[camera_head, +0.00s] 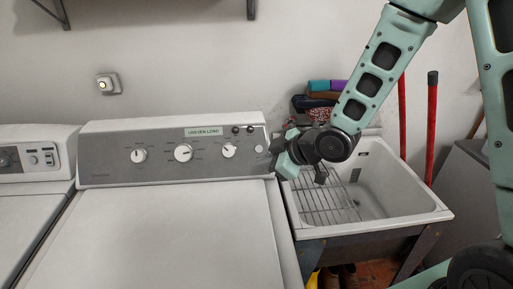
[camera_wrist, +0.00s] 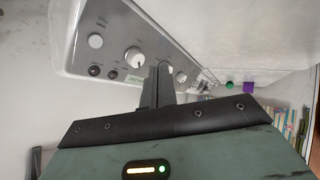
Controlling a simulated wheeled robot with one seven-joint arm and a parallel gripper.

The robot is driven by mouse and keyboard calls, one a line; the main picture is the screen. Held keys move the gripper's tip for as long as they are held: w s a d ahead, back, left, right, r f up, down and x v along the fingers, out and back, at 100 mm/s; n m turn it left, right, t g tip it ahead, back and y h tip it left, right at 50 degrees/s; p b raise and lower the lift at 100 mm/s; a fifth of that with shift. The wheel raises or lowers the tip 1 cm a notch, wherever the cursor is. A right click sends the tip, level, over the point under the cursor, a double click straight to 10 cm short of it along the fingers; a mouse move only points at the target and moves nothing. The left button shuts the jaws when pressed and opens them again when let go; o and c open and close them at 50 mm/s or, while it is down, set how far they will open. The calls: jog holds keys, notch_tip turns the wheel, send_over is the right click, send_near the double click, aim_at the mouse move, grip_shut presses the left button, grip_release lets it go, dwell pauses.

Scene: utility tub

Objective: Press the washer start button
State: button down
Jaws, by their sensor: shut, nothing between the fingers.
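The washer (camera_head: 190,235) has a grey control panel (camera_head: 110,165) with several dials and a green-lettered label. A plain round pale button (camera_head: 259,148) sits at the panel's right end, beside a dial (camera_head: 228,150) and below two small dark knobs. In the wrist view, the panel appears turned over, with the round button (camera_wrist: 96,40) at upper left. My gripper (camera_head: 275,150) is at the panel's right end, just right of the button. Its shut, empty fingers (camera_wrist: 160,72) overlap the panel in the wrist view. I cannot tell whether they touch it.
A white utility tub (camera_head: 385,185) with a wire rack (camera_head: 325,203) stands right of the washer. Folded coloured cloths (camera_head: 320,87) are stacked behind my gripper. Red-handled tools (camera_head: 432,125) lean at the right. Another white appliance (camera_head: 30,200) stands left. The washer lid is clear.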

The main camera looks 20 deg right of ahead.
aim_at(259, 148)
jog(key=shift+w+d+n+t+y, duration=0.2)
jog(key=shift+w+d+t+y, duration=0.3)
jog(key=shift+w, duration=0.4)
jog(key=shift+w+d+n+t+y, duration=0.2)
jog(key=shift+w+d+t+y, duration=0.2)
jog(key=shift+w+d+t, duration=0.35)
jog(key=shift+w+a, duration=0.1)
jog(key=shift+a, duration=0.05)
jog(key=w+d+f+b, duration=0.1)
jog(key=w+f, duration=0.3)
jog(key=w, duration=0.3)
jog(key=shift+w+d+f+b, duration=0.2)
jog(key=shift+w+b, duration=0.05)
jog(key=shift+b, duration=0.1)
jog(key=shift+f, duration=0.1)
dwell(0.8)
jog(key=shift+w+d+f, duration=0.1)
jog(key=shift+w, duration=0.25)
